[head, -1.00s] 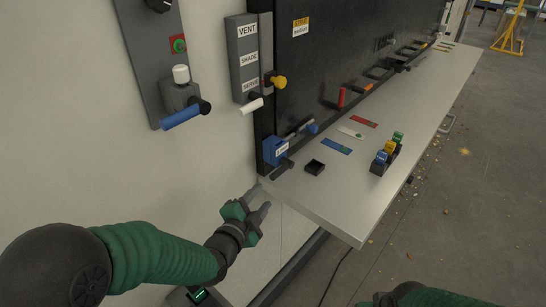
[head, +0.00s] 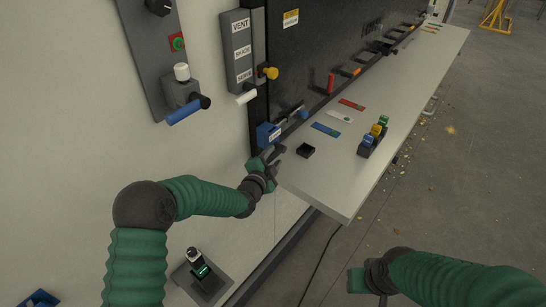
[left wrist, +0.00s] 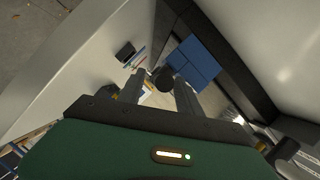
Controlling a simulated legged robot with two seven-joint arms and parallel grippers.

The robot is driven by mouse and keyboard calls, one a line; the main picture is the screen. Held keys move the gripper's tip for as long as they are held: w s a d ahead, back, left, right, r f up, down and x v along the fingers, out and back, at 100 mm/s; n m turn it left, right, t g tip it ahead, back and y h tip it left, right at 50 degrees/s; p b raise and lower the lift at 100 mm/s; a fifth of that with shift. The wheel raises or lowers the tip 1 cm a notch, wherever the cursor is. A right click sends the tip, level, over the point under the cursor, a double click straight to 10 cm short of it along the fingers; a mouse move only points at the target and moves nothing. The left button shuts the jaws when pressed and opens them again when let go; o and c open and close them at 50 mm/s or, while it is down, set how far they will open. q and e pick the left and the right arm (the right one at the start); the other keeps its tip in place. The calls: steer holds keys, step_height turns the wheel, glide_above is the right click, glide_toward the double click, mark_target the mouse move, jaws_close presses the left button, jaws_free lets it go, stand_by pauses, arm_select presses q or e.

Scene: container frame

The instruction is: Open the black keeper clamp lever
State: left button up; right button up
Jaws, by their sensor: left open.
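My left gripper (head: 274,157) is at the near corner of the grey shelf, just below the blue box (head: 267,134). In the left wrist view its two fingers are open. A dark rounded end, probably of the black clamp lever (left wrist: 162,79), shows between the fingertips. I cannot tell whether the fingers touch it. The rest of the lever is hidden, and in the head view the gripper covers this spot. The blue box (left wrist: 193,64) is just beyond the fingertips. My right gripper (head: 372,280) is low at right, away from the shelf, its jaws unclear.
A wall panel holds a blue-handled lever (head: 186,112). A white handle (head: 246,98) and a yellow knob (head: 269,73) stick out above the blue box.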

arm_select(q)
steer(key=shift+w+a+f, duration=0.2)
steer(key=shift+w+a, duration=0.1)
steer(key=shift+a, duration=0.15)
steer(key=c, duration=0.6)
steer(key=shift+c, duration=1.3)
steer(key=shift+d, duration=0.15)
jaws_close()
steer(key=shift+d+r, duration=0.1)
steer(key=shift+r, duration=0.05)
